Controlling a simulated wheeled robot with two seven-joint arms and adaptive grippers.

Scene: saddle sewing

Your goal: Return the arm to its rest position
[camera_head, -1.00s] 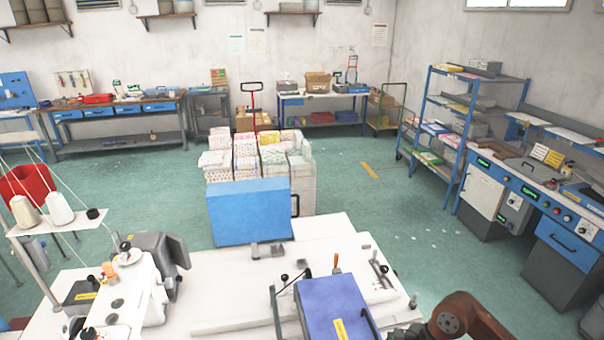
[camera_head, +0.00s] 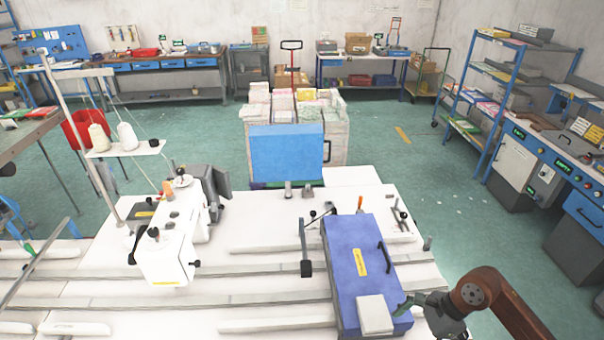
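My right arm (camera_head: 512,304), brown and dark grey, comes in from the lower right. Its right gripper (camera_head: 408,303) is beside the front right corner of the blue-violet machine box (camera_head: 352,255). It points left, close to a small pale block (camera_head: 375,314) on the box's near end. I cannot tell whether it touches either, and the fingers are too small to tell open from shut. My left arm and gripper are not in view.
A white sewing machine (camera_head: 172,245) stands on the left of the white worktable (camera_head: 110,285), with rails running across the table. A blue panel (camera_head: 286,152) stands at its back edge. Stacked fabric, shelves and benches stand beyond. Green floor is clear right of the table.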

